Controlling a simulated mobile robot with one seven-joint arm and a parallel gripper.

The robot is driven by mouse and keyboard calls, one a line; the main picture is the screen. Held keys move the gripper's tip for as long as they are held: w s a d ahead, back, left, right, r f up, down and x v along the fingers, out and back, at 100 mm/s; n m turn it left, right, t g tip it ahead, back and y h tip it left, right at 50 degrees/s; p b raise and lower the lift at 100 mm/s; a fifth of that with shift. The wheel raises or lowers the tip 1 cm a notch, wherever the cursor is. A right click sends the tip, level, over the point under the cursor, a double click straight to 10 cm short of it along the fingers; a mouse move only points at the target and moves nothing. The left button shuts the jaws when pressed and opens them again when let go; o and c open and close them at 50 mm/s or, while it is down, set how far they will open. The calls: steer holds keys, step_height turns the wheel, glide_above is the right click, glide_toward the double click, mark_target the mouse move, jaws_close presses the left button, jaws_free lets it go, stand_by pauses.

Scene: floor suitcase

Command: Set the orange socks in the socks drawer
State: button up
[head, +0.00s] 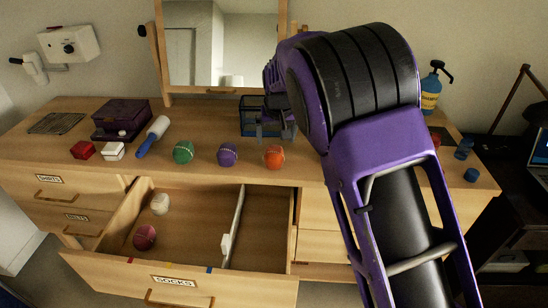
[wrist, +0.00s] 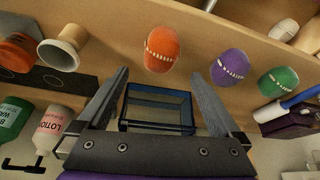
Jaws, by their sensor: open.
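The orange socks (head: 273,157) are a rolled ball on the dresser top, near its front edge, right of the purple and green balls. They also show in the wrist view (wrist: 161,48), just beyond the fingertips. My gripper (wrist: 160,76) is open and empty, above the dresser top, with the socks apart from its fingers. In the head view my arm partly hides the gripper (head: 272,130). The socks drawer (head: 195,230), labelled SOCKS, is pulled open below the front edge. A white ball (head: 160,203) and a maroon ball (head: 145,237) lie in its left compartment.
A white divider (head: 232,225) splits the drawer. A purple ball (head: 228,154) and a green ball (head: 183,152) sit left of the orange socks. A blue clear bin (wrist: 157,108) stands behind them, below the mirror (head: 220,45). Bottles (wrist: 52,128) stand to one side.

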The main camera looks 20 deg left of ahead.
mark_target(275, 152)
steer(key=x, duration=0.5)
steer(key=shift+x, duration=2.7)
steer(key=shift+s+f, duration=0.1)
steer(key=shift+s, duration=0.05)
steer(key=shift+c, duration=0.3)
